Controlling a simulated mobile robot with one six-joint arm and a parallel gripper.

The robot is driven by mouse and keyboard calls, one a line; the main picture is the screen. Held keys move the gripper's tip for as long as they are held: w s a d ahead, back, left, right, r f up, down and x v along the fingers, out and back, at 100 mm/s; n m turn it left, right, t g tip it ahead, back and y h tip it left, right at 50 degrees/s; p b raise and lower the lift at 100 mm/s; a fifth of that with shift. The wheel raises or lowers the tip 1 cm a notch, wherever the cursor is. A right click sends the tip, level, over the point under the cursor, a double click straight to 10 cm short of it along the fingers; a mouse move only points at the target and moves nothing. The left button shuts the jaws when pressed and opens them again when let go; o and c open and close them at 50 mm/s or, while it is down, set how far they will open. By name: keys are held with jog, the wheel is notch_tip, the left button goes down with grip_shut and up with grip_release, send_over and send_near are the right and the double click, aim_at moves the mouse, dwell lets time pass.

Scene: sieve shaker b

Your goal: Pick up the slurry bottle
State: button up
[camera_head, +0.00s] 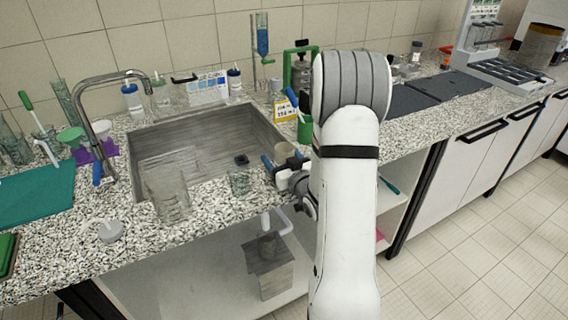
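A pale beige cylindrical container (284,151) stands at the right front corner of the sink; it may be the slurry bottle, but no label is readable. My gripper (282,161) is at this container, its blue fingertips apart, one on the left and one toward the right. The container appears between or just behind them. I cannot tell whether the fingers touch it. My white arm hides part of the counter to the right. Small bottles with dark blue tops stand behind the sink, one at left (132,98) and one at right (234,80).
The steel sink (150,140) has a tap (82,95) at its left. A glass beaker (168,195) and a smaller glass (239,182) stand near its front edge. A yellow sign (285,110) and green container (305,128) are close behind my gripper. Dark plates (445,92) lie right.

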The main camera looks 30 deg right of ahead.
jog(key=c, duration=1.1)
jog(key=shift+r, duration=0.1)
jog(key=shift+c, duration=0.2)
